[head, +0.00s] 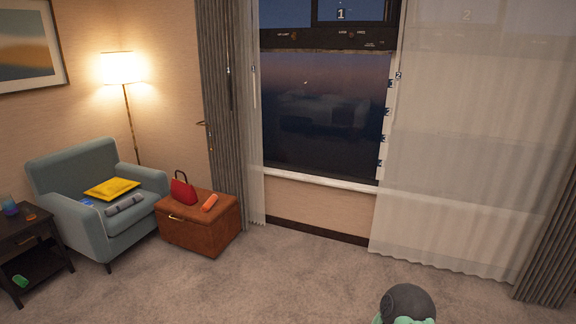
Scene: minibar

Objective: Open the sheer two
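The right sheer curtain (470,150), with a faint 2 near its top, hangs spread across the right part of the window. It reaches nearly to the carpet. Its left edge runs down beside the bare glass (320,110), with several small dark tags along it, one reading 2 (398,76). The left sheer (250,150) is a narrow gathered strip beside the left grey drape (222,110). A 1 shows at the top of the uncovered window part.
A brown ottoman (190,235) with a red handbag (183,190) and an orange item (210,202) stands left of the window. A blue-grey armchair (75,215) and dark side table (20,240) are farther left. A grey drape (555,255) hangs far right.

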